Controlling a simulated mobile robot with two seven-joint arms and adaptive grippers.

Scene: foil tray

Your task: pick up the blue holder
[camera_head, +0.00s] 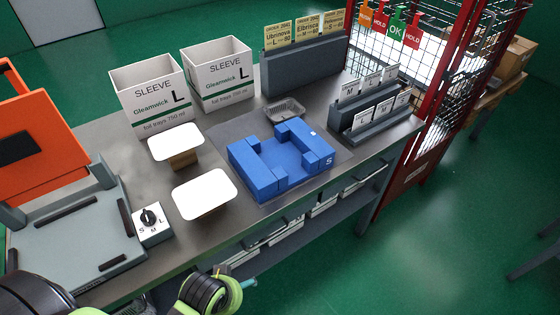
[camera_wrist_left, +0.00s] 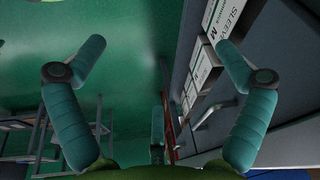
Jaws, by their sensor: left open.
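The blue holder (camera_head: 262,183) is a blocky blue fixture with raised walls around a recess and an S on its right end. In the head view it sits on a dark mat (camera_head: 345,153) on the grey bench, with nothing gripping it. My left gripper (camera_wrist_left: 160,52) shows in its wrist view with its teal fingers spread wide and nothing between them. It faces the green floor beside the bench's lower shelf, away from the holder. My right gripper is in neither view.
A foil tray (camera_head: 285,110) lies behind the holder. Two white-topped stands (camera_head: 204,193) (camera_head: 176,142) are to its left, with sleeve boxes (camera_head: 152,97) (camera_head: 218,70) behind. A card rack (camera_head: 367,125) stands right. White cartons (camera_wrist_left: 207,70) line the lower shelf.

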